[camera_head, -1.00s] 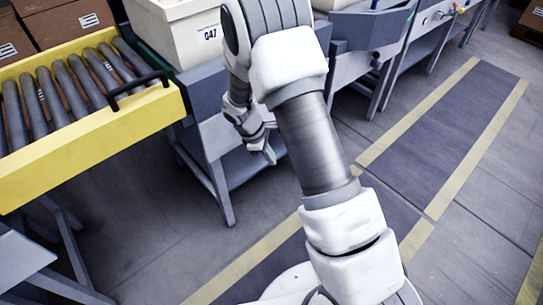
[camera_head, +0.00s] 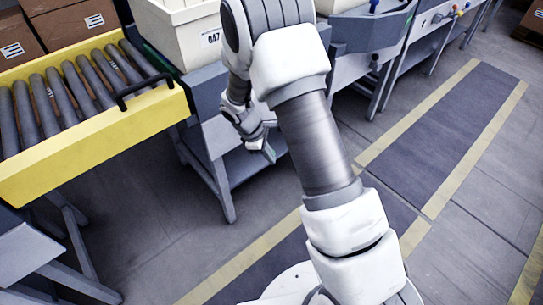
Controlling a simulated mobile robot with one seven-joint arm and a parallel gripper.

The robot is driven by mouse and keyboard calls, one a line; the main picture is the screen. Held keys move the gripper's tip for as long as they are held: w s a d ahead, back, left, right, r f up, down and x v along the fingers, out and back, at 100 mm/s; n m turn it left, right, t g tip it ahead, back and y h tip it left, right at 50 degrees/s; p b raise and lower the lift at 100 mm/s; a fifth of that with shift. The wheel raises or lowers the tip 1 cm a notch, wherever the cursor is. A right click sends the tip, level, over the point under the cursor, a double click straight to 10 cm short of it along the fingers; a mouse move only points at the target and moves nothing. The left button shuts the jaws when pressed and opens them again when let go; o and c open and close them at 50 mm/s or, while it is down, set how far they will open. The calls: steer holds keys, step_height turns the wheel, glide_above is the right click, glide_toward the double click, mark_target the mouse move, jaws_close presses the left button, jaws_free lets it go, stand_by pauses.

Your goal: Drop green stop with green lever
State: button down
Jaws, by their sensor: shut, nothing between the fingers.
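I cannot make out a green stop or a green lever in the head view. My gripper (camera_head: 267,153) hangs below my bent arm, in front of the grey bench under the cream bin. It points down, and its fingers are small and partly hidden by the wrist. It is shut, with nothing seen in it, and looks apart from the bench.
A yellow-sided roller conveyor (camera_head: 95,143) stands at left, with a black handle (camera_head: 145,90) and brown boxes (camera_head: 70,22) behind it. A cream bin (camera_head: 187,38) sits on the grey bench (camera_head: 207,140). Blue-grey stations (camera_head: 365,35) continue right. The dark walkway (camera_head: 445,135) is clear.

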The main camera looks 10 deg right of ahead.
steer(key=s+r+p, duration=0.2)
steer(key=s+r, duration=0.4)
steer(key=s, duration=0.1)
steer(key=shift+s+d+r, duration=0.2)
steer(key=shift+d, duration=0.1)
steer(key=s+d+r+m+t+y, duration=0.1)
steer(key=s+r+m, duration=0.15)
steer(key=r, duration=0.65)
steer(key=s+d+r+m+t+y, duration=0.15)
steer(key=r+m, duration=0.25)
steer(key=r, duration=0.4)
steer(key=s+r+m+t+y, duration=0.25)
steer(key=s+r+m, duration=0.45)
steer(key=s+r, duration=0.45)
step_height(320, 180, up, 19)
steer(key=h+p, duration=0.1)
steer(key=p, duration=1.8)
steer(key=shift+s+p, duration=0.35)
steer(key=shift+s, duration=0.1)
